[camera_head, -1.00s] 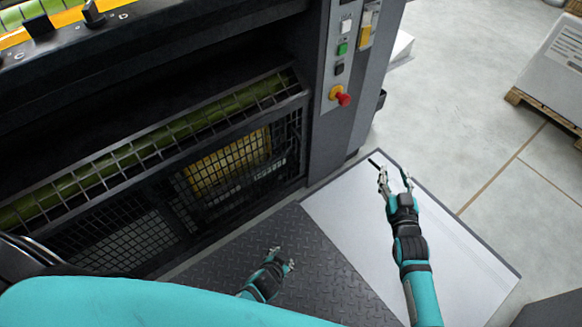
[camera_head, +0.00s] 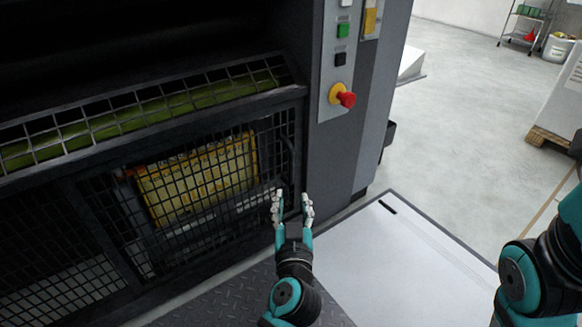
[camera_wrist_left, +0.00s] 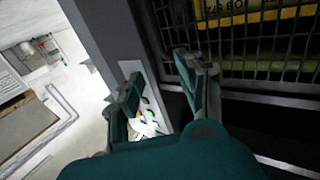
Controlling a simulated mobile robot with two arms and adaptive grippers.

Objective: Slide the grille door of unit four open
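The grille door (camera_head: 190,190) is a black mesh panel low on the dark machine, with a yellow-labelled object (camera_head: 195,180) showing behind its mesh. It also shows in the left wrist view (camera_wrist_left: 270,45). A dark vertical bar (camera_head: 287,150), apparently its handle, is near its right end. My left gripper (camera_head: 292,196) is open in front of the door's lower right end, just below the bar. In the left wrist view my left gripper (camera_wrist_left: 160,78) has its fingers apart with nothing between them. My right arm (camera_head: 540,268) is at the right edge; its gripper is out of view.
A grey column with a red stop knob (camera_head: 346,99) and a green button (camera_head: 343,31) stands right of the door. A white board (camera_head: 400,260) and a dark tread plate (camera_head: 220,305) lie on the floor. A pallet (camera_head: 548,138) is farther right.

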